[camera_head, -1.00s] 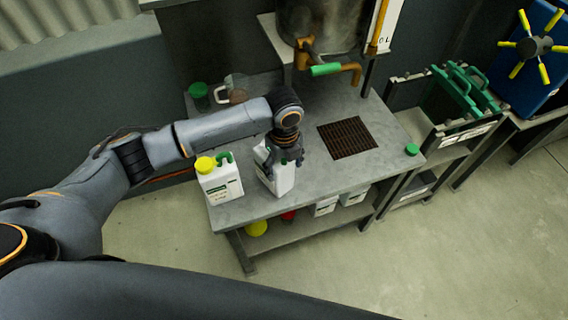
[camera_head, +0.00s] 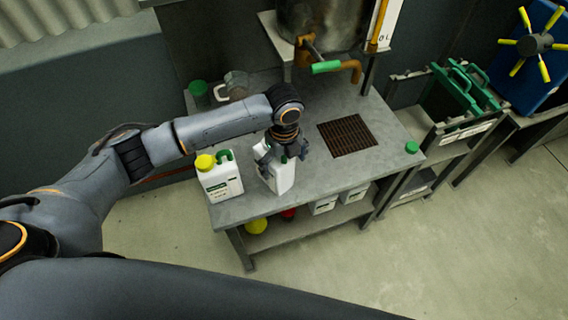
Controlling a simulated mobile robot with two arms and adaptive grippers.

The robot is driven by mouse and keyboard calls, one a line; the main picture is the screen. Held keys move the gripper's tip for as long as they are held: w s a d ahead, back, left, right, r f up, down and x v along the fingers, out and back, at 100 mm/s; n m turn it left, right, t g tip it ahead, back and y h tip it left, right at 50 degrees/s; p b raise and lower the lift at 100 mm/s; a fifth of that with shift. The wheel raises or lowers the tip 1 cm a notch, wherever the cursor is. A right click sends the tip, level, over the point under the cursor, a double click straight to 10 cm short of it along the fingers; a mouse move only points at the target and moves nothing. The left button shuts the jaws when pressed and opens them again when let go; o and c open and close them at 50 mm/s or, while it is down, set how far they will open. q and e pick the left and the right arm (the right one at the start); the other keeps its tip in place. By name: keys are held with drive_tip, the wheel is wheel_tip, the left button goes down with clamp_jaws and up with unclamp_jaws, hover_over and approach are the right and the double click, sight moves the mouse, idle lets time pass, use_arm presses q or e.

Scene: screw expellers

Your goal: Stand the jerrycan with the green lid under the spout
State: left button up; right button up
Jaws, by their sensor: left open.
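A white jerrycan (camera_head: 281,180) stands near the front edge of the workbench, left of the grate. A bit of green, which looks like its lid (camera_head: 284,159), shows at its top between my fingers. My left gripper (camera_head: 282,155) is open at the top of this can, with its fingers spread on either side; whether they touch it I cannot tell. The spout (camera_head: 351,68) is an orange-brown pipe with a green lever (camera_head: 325,68), at the back of the bench. It overhangs the bench behind the dark grate (camera_head: 347,135). My right gripper is not in view.
Another white jerrycan with a yellow lid (camera_head: 220,180) stands just left. A loose green cap (camera_head: 412,147) lies at the bench's right end. A glass jug (camera_head: 235,86) and a green-lidded jar (camera_head: 198,89) stand at the back left. The bench around the grate is clear.

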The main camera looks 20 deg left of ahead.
use_arm(q)
wheel_tip(320, 180, up, 12)
drive_tip(key=shift+f+b, duration=0.25)
drive_tip(key=shift+b, duration=0.5)
drive_tip(key=shift+f, duration=0.1)
